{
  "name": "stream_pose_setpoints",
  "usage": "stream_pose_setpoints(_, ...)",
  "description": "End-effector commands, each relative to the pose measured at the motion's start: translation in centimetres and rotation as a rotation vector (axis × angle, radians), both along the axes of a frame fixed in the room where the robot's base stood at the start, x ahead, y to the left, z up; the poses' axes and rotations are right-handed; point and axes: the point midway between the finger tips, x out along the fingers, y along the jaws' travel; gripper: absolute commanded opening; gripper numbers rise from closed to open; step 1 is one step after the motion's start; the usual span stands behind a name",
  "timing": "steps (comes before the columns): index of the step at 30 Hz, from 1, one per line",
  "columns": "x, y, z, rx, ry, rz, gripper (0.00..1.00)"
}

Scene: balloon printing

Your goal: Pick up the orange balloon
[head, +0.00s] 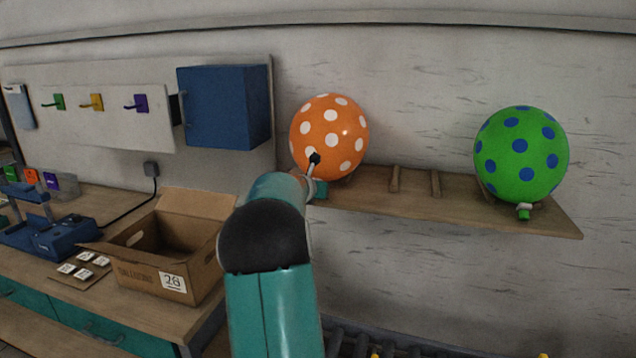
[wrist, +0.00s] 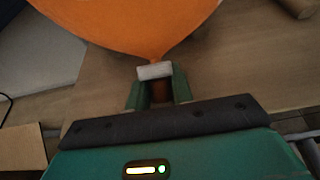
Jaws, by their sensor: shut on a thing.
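The orange balloon with white dots (head: 331,133) is at the left end of the wooden wall shelf in the head view. In the wrist view, its orange underside (wrist: 130,22) fills the top and narrows to a neck with a pale clip (wrist: 155,71). In the head view my gripper (head: 318,188) is mostly hidden behind my teal arm. I cannot tell whether the balloon touches the shelf.
A green balloon with blue dots (head: 521,155) sits at the right end of the shelf (head: 455,200). Wooden pegs stand between the balloons. A blue wall cabinet (head: 225,107) is to the left. An open cardboard box (head: 150,272) is on the workbench below, beside a blue device (head: 55,238).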

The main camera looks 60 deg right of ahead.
Motion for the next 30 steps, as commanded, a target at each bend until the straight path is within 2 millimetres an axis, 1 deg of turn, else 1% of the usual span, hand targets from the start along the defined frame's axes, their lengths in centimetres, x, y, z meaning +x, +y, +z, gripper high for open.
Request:
stream_pose_setpoints(5, -0.1, -0.1, 0.9, -0.003, -0.002, -0.003, 0.10)
stream_pose_setpoints(11, -0.2, -0.1, 3.4, -0.002, -0.004, -0.002, 0.10)
stream_pose_setpoints(14, -0.2, -0.1, 6.2, -0.006, -0.007, -0.004, 0.10)
stream_pose_setpoints(18, -0.2, -0.1, 10.4, -0.004, -0.008, -0.004, 0.10)
stream_pose_setpoints(21, -0.1, -0.1, 13.1, -0.003, -0.006, -0.002, 0.10)
stream_pose_setpoints(25, -0.1, -0.1, 15.7, -0.001, -0.004, -0.002, 0.10)
stream_pose_setpoints(30, 0.0, 0.0, 17.6, 0.000, -0.002, -0.001, 0.10)
